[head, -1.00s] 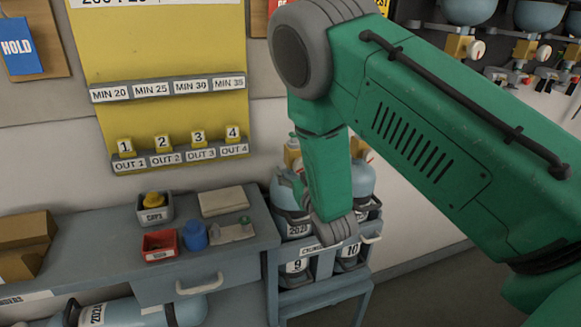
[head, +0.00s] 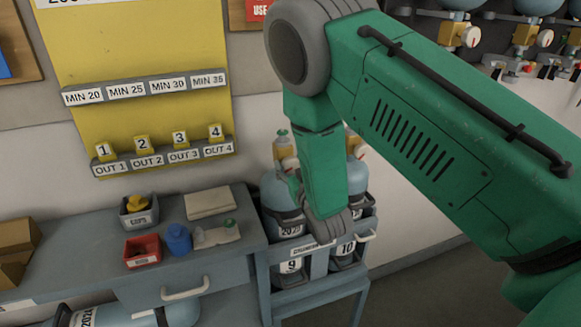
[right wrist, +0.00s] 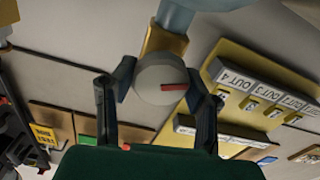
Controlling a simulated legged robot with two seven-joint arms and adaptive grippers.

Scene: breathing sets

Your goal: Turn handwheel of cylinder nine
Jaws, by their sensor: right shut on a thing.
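Cylinder nine (head: 273,196) is a light blue bottle standing upright in the left bay of a grey-blue rack, above the label 9 (head: 291,266). My right forearm hides part of it and its valve in the head view. In the right wrist view, a round grey-white handwheel (right wrist: 160,78) with a red mark sits on a brass valve (right wrist: 163,40), with the blue bottle beyond. My right gripper (right wrist: 161,86) has its dark fingers on both sides of this handwheel and is shut on it. My left gripper is not in view.
Cylinder ten (head: 356,175) stands close on the right in the same rack (head: 318,288). A grey bench (head: 235,225) on the left holds a red bin (head: 142,251), a grey caps bin (head: 139,212) and a blue pot (head: 178,239). A yellow board (head: 140,50) hangs behind.

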